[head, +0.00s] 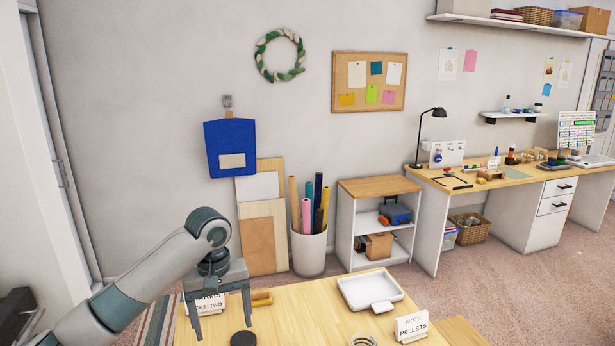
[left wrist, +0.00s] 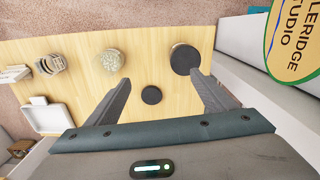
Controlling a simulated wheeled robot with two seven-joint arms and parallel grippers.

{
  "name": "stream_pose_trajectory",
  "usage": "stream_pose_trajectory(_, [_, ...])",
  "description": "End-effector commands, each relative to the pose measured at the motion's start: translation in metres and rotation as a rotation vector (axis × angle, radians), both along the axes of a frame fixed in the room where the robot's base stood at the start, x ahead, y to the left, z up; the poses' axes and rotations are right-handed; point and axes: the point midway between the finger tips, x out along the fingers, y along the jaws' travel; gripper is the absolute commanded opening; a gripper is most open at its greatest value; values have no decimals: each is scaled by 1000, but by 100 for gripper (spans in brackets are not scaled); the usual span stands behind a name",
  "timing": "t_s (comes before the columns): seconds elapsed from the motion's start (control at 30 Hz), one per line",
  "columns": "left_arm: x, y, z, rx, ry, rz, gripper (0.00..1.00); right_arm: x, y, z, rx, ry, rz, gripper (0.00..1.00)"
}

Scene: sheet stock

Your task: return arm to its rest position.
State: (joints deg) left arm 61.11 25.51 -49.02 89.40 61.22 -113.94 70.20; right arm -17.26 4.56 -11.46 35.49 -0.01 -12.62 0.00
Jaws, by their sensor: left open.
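My left arm (head: 150,275) comes in from the left in the head view and is bent at a grey joint, with the hand pointing down. My left gripper (head: 222,312) is above the left part of the light wooden table (head: 310,315). Its two fingers are spread wide with nothing between them. In the left wrist view the open gripper (left wrist: 162,82) also shows empty, over the table top, with a small black disc (left wrist: 152,95) on the wood beyond the fingers. My right arm and gripper do not show.
A white tray (head: 371,305) and a "NOTE PELLETS" card (head: 411,326) stand on the table. A lettered card (head: 207,304) is partly behind my gripper. The left wrist view shows a dark round lid (left wrist: 184,58) and a speckled round piece (left wrist: 110,61). Bare wood lies between them.

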Motion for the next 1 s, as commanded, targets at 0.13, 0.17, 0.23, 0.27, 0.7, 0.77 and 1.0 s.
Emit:
stream_pose_trajectory(0.13, [-5, -6, -12, -10, -1, -27, 77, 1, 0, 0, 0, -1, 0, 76])
stream_pose_trajectory(0.17, [-6, -7, -14, -12, -2, -32, 77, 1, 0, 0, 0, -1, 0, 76])
stream_pose_trajectory(0.23, [-9, -10, -21, -18, -6, -51, 77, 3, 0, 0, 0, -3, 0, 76])
stream_pose_trajectory(0.27, [-11, -12, -24, -22, -7, -57, 77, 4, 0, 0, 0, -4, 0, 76])
stream_pose_trajectory(0.7, [-57, -49, -101, -105, -50, -237, 77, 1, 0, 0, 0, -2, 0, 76])
stream_pose_trajectory(0.77, [-70, -56, -117, -126, -65, -275, 77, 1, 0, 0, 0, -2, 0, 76])
stream_pose_trajectory(1.0, [-122, -77, -168, -193, -136, -390, 77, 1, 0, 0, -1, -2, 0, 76])
